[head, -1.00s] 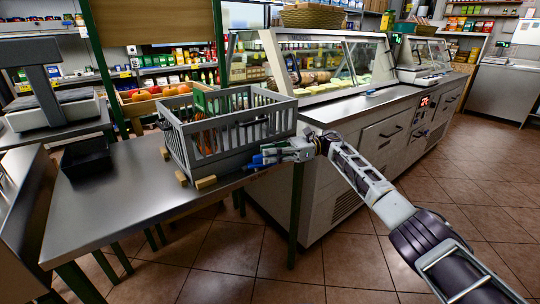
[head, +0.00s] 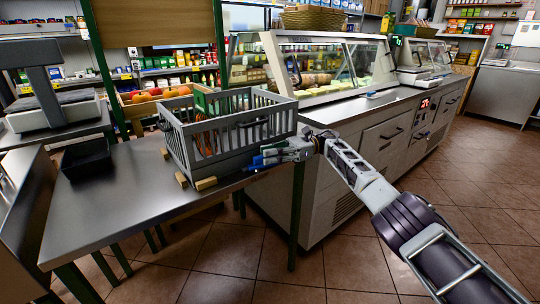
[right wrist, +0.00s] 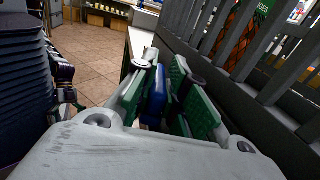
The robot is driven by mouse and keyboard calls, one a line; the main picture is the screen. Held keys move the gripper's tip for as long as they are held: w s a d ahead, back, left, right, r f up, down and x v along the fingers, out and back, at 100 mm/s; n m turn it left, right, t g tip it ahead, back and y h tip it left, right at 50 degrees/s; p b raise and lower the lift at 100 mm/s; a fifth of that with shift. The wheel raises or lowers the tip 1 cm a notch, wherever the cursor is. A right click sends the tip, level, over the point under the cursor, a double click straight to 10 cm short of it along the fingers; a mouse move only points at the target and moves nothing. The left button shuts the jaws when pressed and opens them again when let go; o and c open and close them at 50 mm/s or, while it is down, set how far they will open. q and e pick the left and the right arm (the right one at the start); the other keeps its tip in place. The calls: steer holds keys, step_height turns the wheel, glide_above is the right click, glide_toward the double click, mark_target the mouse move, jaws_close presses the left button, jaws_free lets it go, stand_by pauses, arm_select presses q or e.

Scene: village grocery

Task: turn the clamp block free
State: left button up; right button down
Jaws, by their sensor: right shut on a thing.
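A blue block (head: 257,162), which I take to be the clamp block, is at the right end of the grey slatted crate (head: 212,166), low by the table's edge. My right gripper (head: 270,158) reaches in from the right and is shut on it. In the right wrist view the blue block (right wrist: 156,98) stands between the green finger pads, beside the crate's slatted wall (right wrist: 262,85). The fingers hide part of it, and I cannot tell how it joins the crate. My left gripper is not in view.
The crate rests on small wooden blocks (head: 206,183) on a steel table (head: 120,205). A black tray (head: 86,158) stands at the table's left. A glass display counter (head: 350,130) is behind my right arm. The table's front is clear.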

stand_by(0.5)
steer(key=c, duration=1.4)
jaws_free()
steer(key=shift+c, duration=0.2)
steer(key=shift+s+d+m+t+y+p, duration=0.1)
steer(key=shift+s+m+t+y+p, duration=0.15)
steer(key=shift+m+t, duration=0.4)
steer(key=shift+s+d+m+t+y+p, duration=0.1)
steer(key=shift+m+t+y+p, duration=0.2)
steer(key=shift+t, duration=0.55)
